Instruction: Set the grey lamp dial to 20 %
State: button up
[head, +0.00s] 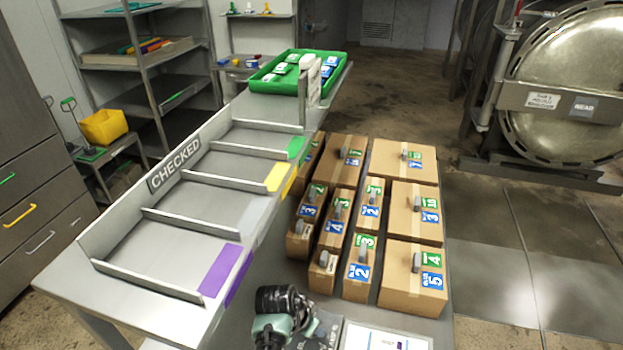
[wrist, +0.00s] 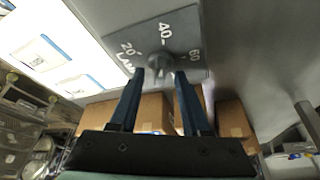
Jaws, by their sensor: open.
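The grey lamp dial (wrist: 158,64) is a small knob on a dark grey plate (wrist: 190,25) in the wrist view. White marks 20, 40 and 60 stand around it, and part of a word shows at the left. I cannot tell clearly which mark the knob points to. My gripper (wrist: 158,76) is open, its two dark fingers reaching toward the knob with one tip on each side of it in the picture. I cannot tell whether they touch it. In the head view my wrist shows at the bottom middle; the knob cannot be made out there.
Cardboard boxes (head: 415,265) with blue and green labels stand in rows just beyond my wrist. A white sheet (head: 385,338) lies to its right. A sorting tray marked CHECKED (head: 175,165) is at the left, with a green crate (head: 262,85) behind. Open floor lies at the right.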

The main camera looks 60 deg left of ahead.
jog(key=shift+w+f, duration=0.1)
jog(key=shift+f, duration=0.05)
jog(key=shift+c, duration=0.3)
grip_shut()
jog(key=shift+n, duration=0.4)
jog(key=shift+d+n+y+p, duration=0.15)
jog(key=shift+n+y+p, duration=0.4)
jog(key=shift+n, duration=0.45)
jog(key=n+g+y, duration=0.1)
jog(key=n, duration=0.3)
jog(key=shift+w+n, duration=0.1)
jog(key=shift+n, duration=0.2)
jog(key=n+g, duration=0.1)
jog(key=n, duration=0.1)
jog(key=n+g+y+b, duration=0.1)
jog(key=n, duration=0.1)
jog(key=shift+w+d, duration=0.1)
jog(key=shift+w, duration=0.05)
jog(key=shift+n+g+b, duration=0.4)
jog(key=shift+n+b, duration=0.1)
jog(key=shift+n, duration=0.7)
